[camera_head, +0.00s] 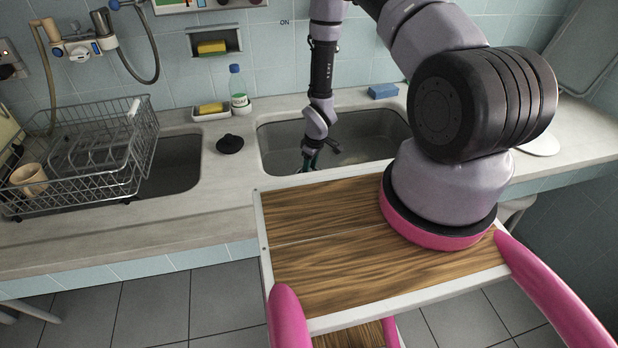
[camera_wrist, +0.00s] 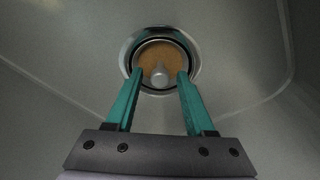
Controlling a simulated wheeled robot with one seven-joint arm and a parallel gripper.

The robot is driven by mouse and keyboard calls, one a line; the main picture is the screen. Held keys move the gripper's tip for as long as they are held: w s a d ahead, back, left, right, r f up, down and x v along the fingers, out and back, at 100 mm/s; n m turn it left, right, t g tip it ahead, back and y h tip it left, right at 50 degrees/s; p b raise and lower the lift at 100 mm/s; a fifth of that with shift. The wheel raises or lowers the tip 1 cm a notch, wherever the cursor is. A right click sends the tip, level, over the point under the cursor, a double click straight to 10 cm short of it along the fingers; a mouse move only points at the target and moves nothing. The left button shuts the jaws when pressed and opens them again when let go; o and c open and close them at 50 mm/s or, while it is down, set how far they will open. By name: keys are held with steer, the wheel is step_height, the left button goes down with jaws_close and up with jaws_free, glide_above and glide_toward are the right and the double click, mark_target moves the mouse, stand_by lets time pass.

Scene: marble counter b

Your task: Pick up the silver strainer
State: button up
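The silver strainer (camera_wrist: 159,74) sits in the round drain at the bottom of a grey sink, seen in the wrist view. It has a shiny rim, a brownish inside and a small silver knob in the middle. My gripper (camera_wrist: 159,76) is open, with one teal finger on each side of the knob. I cannot tell how far the fingertips are above the strainer. In the head view, my gripper (camera_head: 309,158) reaches down into the right-hand sink basin (camera_head: 365,150). A small part of the drain shows beside it there.
Basin walls surround my gripper. A blue sponge (camera_head: 383,91) lies behind the basin. A bottle (camera_head: 238,86), a yellow sponge in a dish (camera_head: 211,109) and a black plug (camera_head: 229,143) stand to the left. A wire dish rack (camera_head: 95,155) is farther left.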

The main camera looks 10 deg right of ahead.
jaws_close()
steer(key=shift+r, duration=0.1)
